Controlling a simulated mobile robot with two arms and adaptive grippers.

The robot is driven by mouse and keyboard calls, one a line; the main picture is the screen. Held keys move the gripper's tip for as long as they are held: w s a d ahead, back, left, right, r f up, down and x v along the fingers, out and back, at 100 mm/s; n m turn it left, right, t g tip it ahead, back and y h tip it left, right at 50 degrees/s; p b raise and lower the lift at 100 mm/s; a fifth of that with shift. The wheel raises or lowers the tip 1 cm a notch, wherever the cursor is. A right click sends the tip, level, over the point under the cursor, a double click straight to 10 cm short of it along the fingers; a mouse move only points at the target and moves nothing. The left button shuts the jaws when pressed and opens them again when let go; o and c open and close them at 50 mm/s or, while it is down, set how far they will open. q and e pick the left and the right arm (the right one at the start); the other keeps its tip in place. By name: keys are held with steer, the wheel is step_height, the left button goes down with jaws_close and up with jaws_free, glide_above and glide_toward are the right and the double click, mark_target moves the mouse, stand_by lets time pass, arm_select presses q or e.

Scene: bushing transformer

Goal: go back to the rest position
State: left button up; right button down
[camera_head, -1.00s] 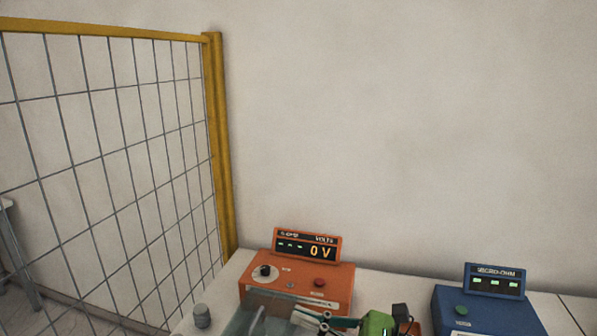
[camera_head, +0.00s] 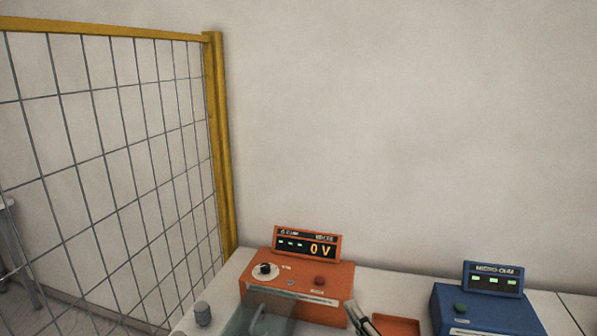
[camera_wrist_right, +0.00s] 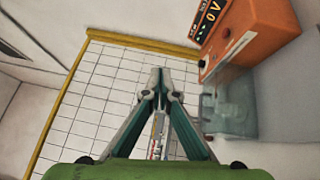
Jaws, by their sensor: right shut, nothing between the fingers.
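My right gripper (camera_head: 357,313) shows at the bottom edge of the head view, just in front of the orange test unit's right front corner. In the right wrist view its two fingers (camera_wrist_right: 160,75) meet at the tips, shut and empty. The orange test unit (camera_head: 322,280) stands on the white table and its display reads 0 V. It also shows at the upper right of the right wrist view (camera_wrist_right: 262,38), apart from the fingers. My left gripper is not in view.
A clear, greenish cover (camera_head: 262,317) with a handle stands in front of the orange unit. A blue micro-ohm unit (camera_head: 480,312) stands to the right, with an orange tray (camera_head: 397,326) between. A grey knob (camera_head: 202,313) is at left. A yellow-framed mesh fence (camera_head: 220,150) borders the left.

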steer(key=s+d+f+m+g+h, duration=0.3)
steer(key=s+d+f+m, duration=0.15)
steer(key=f+m, duration=0.25)
steer(key=s+d+f+m+g+h, duration=0.3)
steer(key=s+f+m, duration=0.3)
steer(key=f, duration=0.1)
steer(key=s+d+f+m+g, duration=0.1)
steer(key=s+f+m+g, duration=0.3)
steer(key=s, duration=0.7)
steer(key=s+d+f+m+g, duration=0.1)
steer(key=s+f+m+g, duration=0.35)
steer(key=s, duration=0.55)
step_height(320, 180, down, 37)
steer(key=s+g+b, duration=0.1)
steer(key=s+b, duration=0.1)
steer(key=b, duration=1)
steer(key=s+d+f+b, duration=0.1)
steer(key=s+f+b, duration=0.4)
steer(key=f, duration=0.8)
steer(key=s+d+f+g+b, duration=0.1)
steer(key=s+f+b, duration=0.4)
steer(key=s+f, duration=0.6)
step_height(320, 180, down, 3)
steer(key=shift+s+d+r+n, duration=0.1)
steer(key=shift+s+d+n, duration=0.15)
steer(key=shift+s+n, duration=0.15)
